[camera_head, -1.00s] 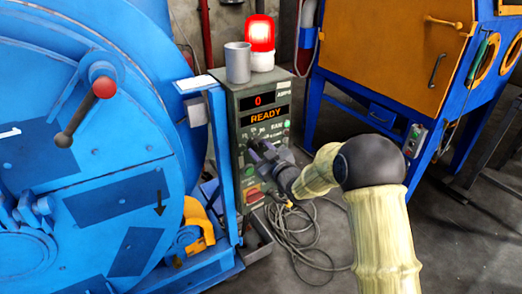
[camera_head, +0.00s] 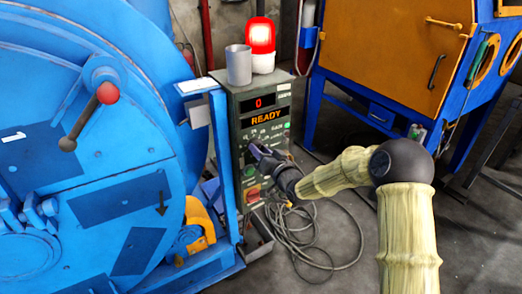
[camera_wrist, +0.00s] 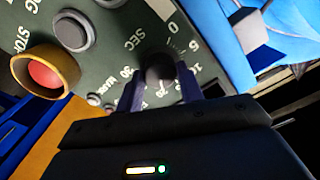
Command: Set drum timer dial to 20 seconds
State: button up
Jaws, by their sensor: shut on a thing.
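The timer dial is a dark round knob (camera_wrist: 160,68) on the green control panel (camera_wrist: 110,55), ringed by white numbers and the word SEC in the wrist view. My gripper (camera_wrist: 159,85) has one purple finger on each side of the knob and is shut on it. In the head view my gripper (camera_head: 256,152) is at the front of the control box (camera_head: 242,135), hiding the dial. Its display (camera_head: 265,110) shows 0 above READY.
An orange-ringed red button (camera_wrist: 42,72) and a grey button (camera_wrist: 74,30) are near the knob. A lit red beacon (camera_head: 260,38) and a grey cup (camera_head: 238,64) stand on the box. The blue drum machine (camera_head: 90,190) is at left; cables (camera_head: 315,235) lie on the floor.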

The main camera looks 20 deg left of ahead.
jog(key=shift+f+m, duration=0.2)
jog(key=shift+m, duration=0.4)
jog(key=o, duration=1)
jog(key=shift+c, duration=0.2)
jog(key=shift+r, duration=0.1)
jog(key=p+v, duration=0.1)
jog(key=v, duration=1.6)
jog(key=shift+s+d, duration=0.15)
jog(key=shift+s, duration=0.1)
